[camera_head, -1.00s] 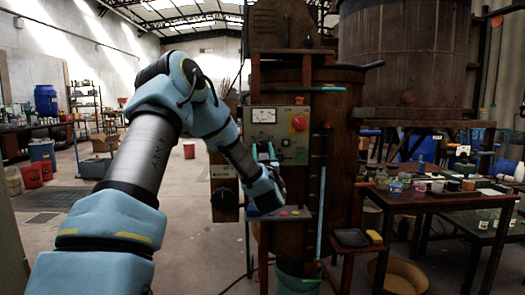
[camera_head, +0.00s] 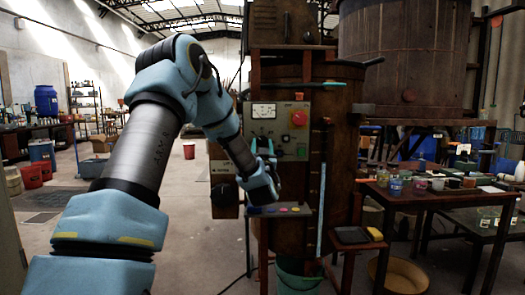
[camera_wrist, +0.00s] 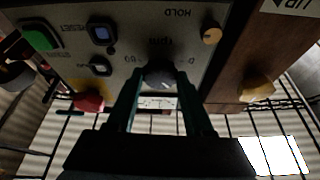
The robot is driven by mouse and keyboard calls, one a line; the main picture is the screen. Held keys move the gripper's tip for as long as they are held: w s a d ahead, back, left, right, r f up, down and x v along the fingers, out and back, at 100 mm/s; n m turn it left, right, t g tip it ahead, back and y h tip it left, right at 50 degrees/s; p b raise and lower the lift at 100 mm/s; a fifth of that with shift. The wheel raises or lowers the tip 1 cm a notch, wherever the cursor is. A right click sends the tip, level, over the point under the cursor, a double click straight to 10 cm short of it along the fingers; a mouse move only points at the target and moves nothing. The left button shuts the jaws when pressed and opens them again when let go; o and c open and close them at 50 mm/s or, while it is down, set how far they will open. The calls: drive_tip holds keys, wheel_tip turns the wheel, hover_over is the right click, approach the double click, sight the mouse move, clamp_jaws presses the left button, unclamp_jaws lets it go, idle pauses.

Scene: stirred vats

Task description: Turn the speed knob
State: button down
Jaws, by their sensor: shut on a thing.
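The speed knob (camera_wrist: 160,75) is a dark round knob with a pale mark, under the "rpm" lettering on the grey control panel (camera_wrist: 135,20), which appears upside down in the wrist view. My gripper (camera_wrist: 160,85) has one finger on each side of the knob and is shut on it. In the head view my gripper (camera_head: 264,147) is at the front of the panel (camera_head: 285,106), below the white gauge. There the fingers and wrist hide the knob.
A red button (camera_head: 299,118) and a gauge (camera_head: 263,112) sit on the panel. A green button (camera_wrist: 40,38), a blue button (camera_wrist: 103,32) and a small brass knob (camera_wrist: 211,35) lie around the speed knob.

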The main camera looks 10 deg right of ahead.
drive_tip(key=m+h+b, duration=0.1)
drive_tip(key=m+b, duration=0.1)
drive_tip(key=m, duration=0.1)
drive_tip(key=m+g+h+b, duration=0.1)
drive_tip(key=m+b, duration=0.1)
drive_tip(key=m, duration=0.1)
drive_tip(key=shift+a+f+h, duration=0.15)
drive_tip(key=shift+h, duration=0.25)
drive_tip(key=shift+a+r+m+g+h+b, duration=0.1)
drive_tip(key=shift+m+g+h+b, duration=0.45)
drive_tip(key=shift+m, duration=0.6)
drive_tip(key=shift+r+m+g+h+b, duration=0.15)
drive_tip(key=shift+m+g+b, duration=0.2)
drive_tip(key=shift+m+b, duration=0.6)
drive_tip(key=shift+m, duration=0.5)
drive_tip(key=shift+c, duration=1.4)
unclamp_jaws()
drive_tip(key=b+v, duration=0.2)
drive_tip(key=v, duration=0.8)
drive_tip(key=shift+s+a, duration=0.25)
drive_tip(key=shift+f, duration=0.15)
